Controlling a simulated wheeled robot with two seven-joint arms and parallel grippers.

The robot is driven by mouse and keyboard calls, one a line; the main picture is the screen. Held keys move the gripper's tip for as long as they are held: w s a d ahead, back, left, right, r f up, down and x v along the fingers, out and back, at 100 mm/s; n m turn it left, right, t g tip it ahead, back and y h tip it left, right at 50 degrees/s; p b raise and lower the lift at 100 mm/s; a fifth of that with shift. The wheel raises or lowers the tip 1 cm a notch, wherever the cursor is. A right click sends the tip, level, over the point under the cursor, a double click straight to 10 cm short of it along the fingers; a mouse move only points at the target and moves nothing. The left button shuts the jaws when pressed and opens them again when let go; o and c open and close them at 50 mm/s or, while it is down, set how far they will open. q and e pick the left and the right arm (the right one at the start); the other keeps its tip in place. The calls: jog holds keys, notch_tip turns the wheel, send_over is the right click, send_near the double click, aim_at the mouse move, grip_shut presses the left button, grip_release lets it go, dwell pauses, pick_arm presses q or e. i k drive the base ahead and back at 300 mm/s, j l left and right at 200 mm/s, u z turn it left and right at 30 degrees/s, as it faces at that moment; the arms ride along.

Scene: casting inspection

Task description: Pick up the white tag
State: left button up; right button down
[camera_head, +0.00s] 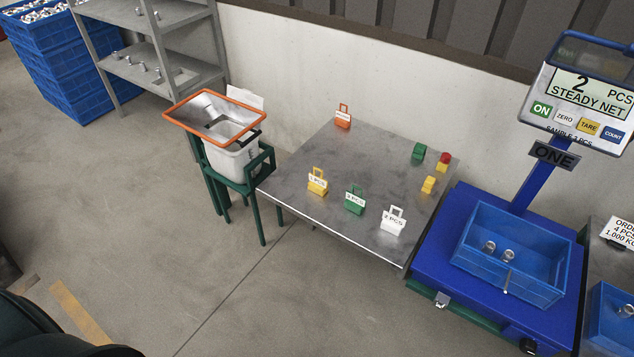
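The white tag (393,222) stands upright on the metal table (290,195), near its front right edge. It has a loop handle on top and a label that seems to read "2 PCS". A green tag (355,201) stands just to its left, and a yellow tag (317,182) stands further left. An orange tag (343,117) stands at the back of the table. Nothing touches the white tag. Neither of my grippers shows in the head view.
Small green (418,153), red-and-yellow (443,162) and yellow (429,185) blocks sit toward the table's right side. A blue scale (425,265) with a blue bin (510,285) holding metal parts adjoins on the right. An orange-rimmed tray (180,118) is left. Floor in front is open.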

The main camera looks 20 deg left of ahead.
aim_at(391, 223)
jog(key=i+j+z, duration=0.15)
jog(key=j, duration=0.35)
jog(key=i+j+z, duration=0.15)
jog(key=j, duration=0.35)
jog(key=i+j+z, duration=0.1)
jog(key=j, duration=0.4)
jog(key=i+j+z, duration=0.15)
jog(key=j, duration=0.4)
